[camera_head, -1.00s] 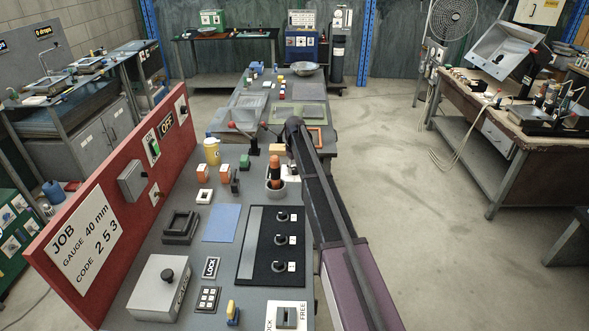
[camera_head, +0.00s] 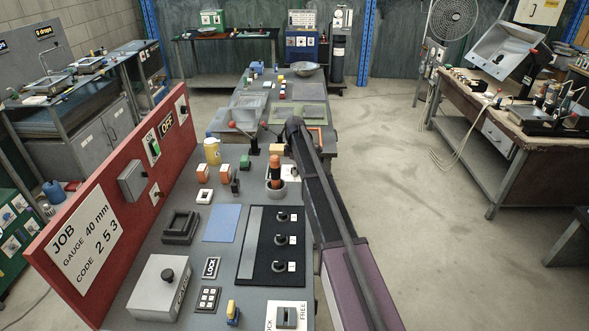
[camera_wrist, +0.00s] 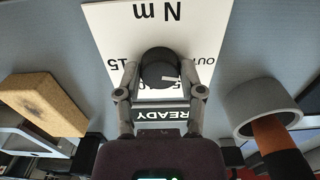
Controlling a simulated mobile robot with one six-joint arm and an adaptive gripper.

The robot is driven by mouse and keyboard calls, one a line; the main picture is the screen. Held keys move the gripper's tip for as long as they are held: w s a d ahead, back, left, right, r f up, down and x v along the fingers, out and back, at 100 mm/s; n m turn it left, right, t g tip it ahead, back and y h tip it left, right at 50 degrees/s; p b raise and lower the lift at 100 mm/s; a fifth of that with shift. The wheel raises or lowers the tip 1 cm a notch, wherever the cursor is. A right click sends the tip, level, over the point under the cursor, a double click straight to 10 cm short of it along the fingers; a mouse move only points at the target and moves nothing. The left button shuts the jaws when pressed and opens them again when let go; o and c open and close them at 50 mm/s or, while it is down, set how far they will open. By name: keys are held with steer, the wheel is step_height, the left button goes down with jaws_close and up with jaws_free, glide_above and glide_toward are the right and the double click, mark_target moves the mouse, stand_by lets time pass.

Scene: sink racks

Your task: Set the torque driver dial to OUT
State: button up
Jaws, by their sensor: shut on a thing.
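The dial is a round black knob (camera_wrist: 160,68) with a white pointer line on a white plate (camera_wrist: 110,25). In the wrist view the plate's print is upside down: "N m" above the knob, "15" at the left and "OUT" (camera_wrist: 207,60) at the right. The pointer line lies toward the right, a little below the "OUT" print. My gripper (camera_wrist: 160,85) is shut on the knob, one finger at each side. Other numbers below the knob are partly hidden by the fingers. A "READY" label (camera_wrist: 167,115) shows between the fingers. In the head view my arm hides the dial.
A grey cup (camera_head: 276,190) holds an orange and black handle (camera_head: 275,172). The cup also stands right of my gripper in the wrist view (camera_wrist: 252,106). A yellow-brown block (camera_wrist: 50,103) lies left. A black panel with several knobs (camera_head: 262,225) is nearer on the bench.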

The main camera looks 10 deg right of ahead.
steer(key=shift+n, duration=1.1)
steer(key=o, duration=1.2)
steer(key=shift+c, duration=0.2)
steer(key=shift+m, duration=0.4)
